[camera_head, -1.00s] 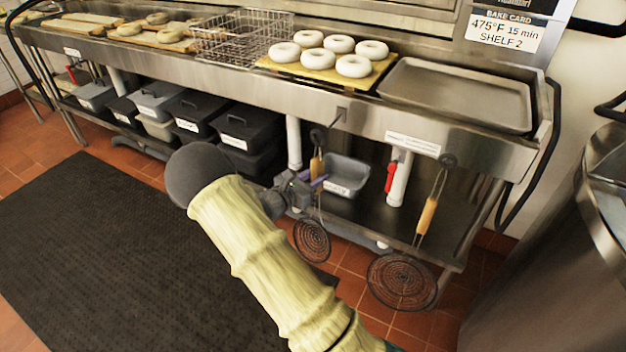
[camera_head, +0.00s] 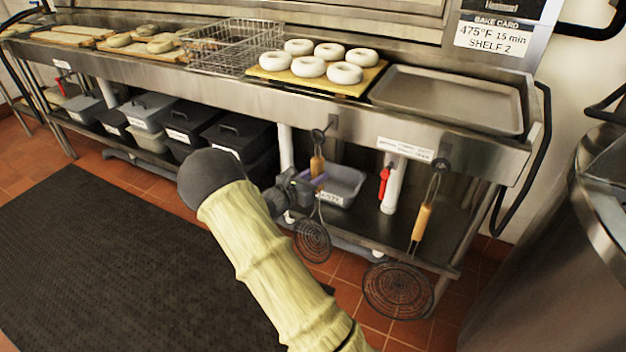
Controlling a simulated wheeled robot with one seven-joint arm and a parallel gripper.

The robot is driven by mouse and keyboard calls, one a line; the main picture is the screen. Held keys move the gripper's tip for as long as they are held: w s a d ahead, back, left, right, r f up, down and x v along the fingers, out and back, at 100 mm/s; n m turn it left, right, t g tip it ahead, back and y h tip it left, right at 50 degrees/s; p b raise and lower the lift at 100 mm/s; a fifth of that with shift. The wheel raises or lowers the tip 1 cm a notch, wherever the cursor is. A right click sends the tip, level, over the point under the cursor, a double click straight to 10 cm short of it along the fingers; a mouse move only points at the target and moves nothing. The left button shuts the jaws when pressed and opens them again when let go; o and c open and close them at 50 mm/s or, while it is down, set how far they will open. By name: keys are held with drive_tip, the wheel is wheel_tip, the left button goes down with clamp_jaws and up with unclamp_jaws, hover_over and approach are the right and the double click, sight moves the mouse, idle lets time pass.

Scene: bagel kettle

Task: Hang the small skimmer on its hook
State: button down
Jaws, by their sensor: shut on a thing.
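The small skimmer (camera_head: 313,241) hangs upright below the front edge of the counter, its dark mesh disc at the bottom. Its wooden handle (camera_head: 317,165) points up and ends in a dark loop (camera_head: 318,137). My gripper (camera_head: 312,183) is shut on the skimmer just below the wooden handle. A small metal hook (camera_head: 333,122) sits on the counter front. The loop appears just left of and slightly below the hook; I cannot tell whether they touch. My forearm hides nothing of the skimmer.
A larger skimmer (camera_head: 398,290) hangs from another hook (camera_head: 440,164) to the right. A grey bin (camera_head: 342,186) and a red-handled valve (camera_head: 384,182) are behind, under the counter (camera_head: 240,98). Bagels on a board (camera_head: 310,82) and an empty tray (camera_head: 450,98) lie on top.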

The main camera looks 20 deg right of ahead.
drive_tip(key=shift+w+d+b, duration=0.3)
drive_tip(key=shift+w+d, duration=0.35)
drive_tip(key=shift+d, duration=0.15)
drive_tip(key=shift+w+d+f, duration=0.4)
drive_tip(key=shift+d+f, duration=0.05)
drive_tip(key=shift+d, duration=0.1)
drive_tip(key=c, duration=1.1)
unclamp_jaws()
drive_tip(key=shift+o, duration=0.2)
drive_tip(key=shift+a+f, duration=0.1)
drive_tip(key=p+v, duration=0.3)
drive_tip(key=v, duration=1.4)
drive_tip(key=shift+a, duration=0.15)
